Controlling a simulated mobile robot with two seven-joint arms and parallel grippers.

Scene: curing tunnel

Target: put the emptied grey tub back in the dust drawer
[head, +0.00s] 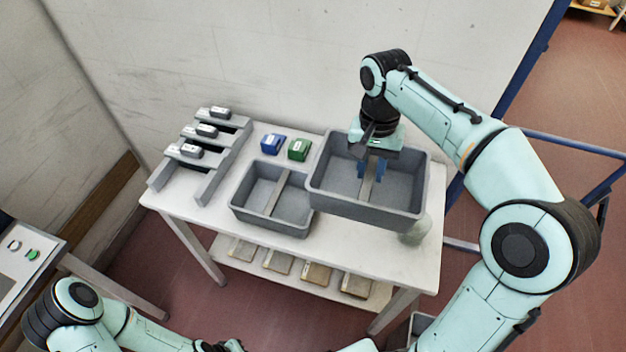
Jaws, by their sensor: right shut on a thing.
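A grey tub (325,195) with a tan bar across its middle is at the right part of the white table. It looks empty and seems raised above the tabletop. My right gripper (371,169) reaches down into it from the back, with its blue fingertips shut on the bar. A second, smaller grey tub (240,212), also with a bar and looking empty, stands on the table just left of it. My left arm shows at the bottom left, but its gripper is not clearly seen. I cannot make out the dust drawer for certain.
A grey sloped rack (207,180) with several small dark blocks stands on the table's left. A blue box (272,144) and a green box (299,150) sit behind the tubs. A lower shelf (232,262) holds several flat pieces. A control panel (22,262) is at left.

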